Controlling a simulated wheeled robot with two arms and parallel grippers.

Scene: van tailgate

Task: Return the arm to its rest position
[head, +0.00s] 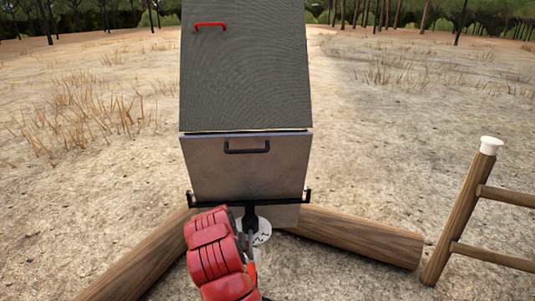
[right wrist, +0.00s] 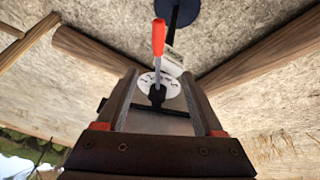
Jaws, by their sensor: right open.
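My right arm (head: 215,250), with red covers, reaches up from the bottom middle in the head view. It partly hides a white round dial plate (head: 262,231) below the metal box. In the right wrist view my right gripper (right wrist: 158,78) is open, with a finger on each side of the picture's middle. Between the fingers I see the white dial plate (right wrist: 148,94) with dark marks and a lever with a red grip (right wrist: 158,37). Nothing appears clamped; the exact distance from fingers to lever is unclear. My left gripper is not in view.
A metal box with a black handle (head: 247,147) stands ahead, under a tilted grey panel (head: 243,75) with a red handle (head: 210,25). Logs (head: 360,236) lie on both sides. A wooden frame (head: 462,210) stands at right. Open dry ground surrounds them.

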